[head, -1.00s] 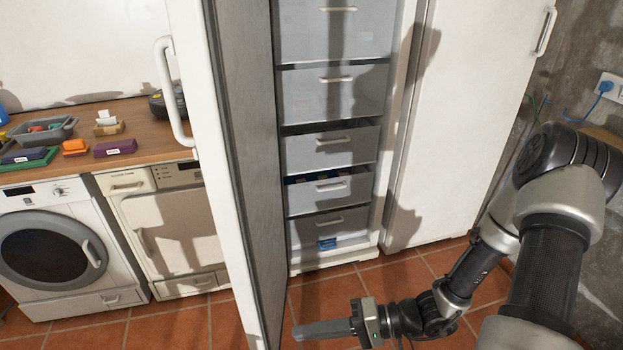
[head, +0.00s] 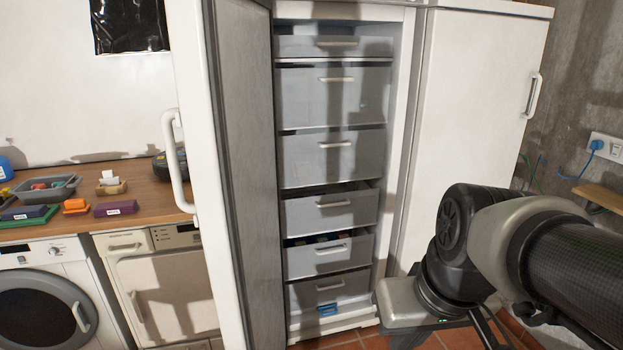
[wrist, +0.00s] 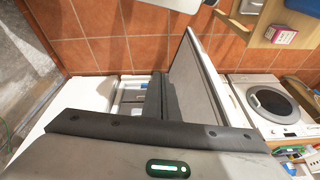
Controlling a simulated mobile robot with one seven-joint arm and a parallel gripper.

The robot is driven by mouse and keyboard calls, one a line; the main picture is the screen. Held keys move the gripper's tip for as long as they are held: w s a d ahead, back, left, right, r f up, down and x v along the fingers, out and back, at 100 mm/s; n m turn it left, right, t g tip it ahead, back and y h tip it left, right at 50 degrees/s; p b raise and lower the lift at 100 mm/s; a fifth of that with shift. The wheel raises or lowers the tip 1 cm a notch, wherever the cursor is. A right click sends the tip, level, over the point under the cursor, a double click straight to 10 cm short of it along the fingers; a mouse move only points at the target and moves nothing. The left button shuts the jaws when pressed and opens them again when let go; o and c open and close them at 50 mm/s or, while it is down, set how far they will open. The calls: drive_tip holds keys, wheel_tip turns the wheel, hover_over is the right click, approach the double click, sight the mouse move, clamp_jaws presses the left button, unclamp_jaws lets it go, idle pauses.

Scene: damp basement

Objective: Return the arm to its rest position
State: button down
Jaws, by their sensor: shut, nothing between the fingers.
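My arm is bent at the lower right of the head view, in front of the right-hand white cabinet. My gripper (wrist: 155,88) shows in the wrist view, where its dark fingers are together and hold nothing. The hand with its green light fills the bottom of that view. In the head view the fingers are not clearly visible.
The freezer (head: 333,215) stands open, with several grey drawers. Its door (head: 190,160) is swung out to the left of the drawers. The white cabinet (head: 465,120) is shut. A washing machine (head: 45,310) and a wooden counter (head: 140,185) are at the left; a concrete wall is at the right.

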wheel_tip(320, 180, up, 18)
drive_tip(key=d+m+t+p, duration=0.1)
drive_tip(key=t+p, duration=0.1)
drive_tip(key=p, duration=1.2)
drive_tip(key=shift+s+r+h, duration=0.25)
drive_tip(key=shift+s+h, duration=0.15)
drive_tip(key=shift+s, duration=0.05)
drive_tip(key=shift+d, duration=0.1)
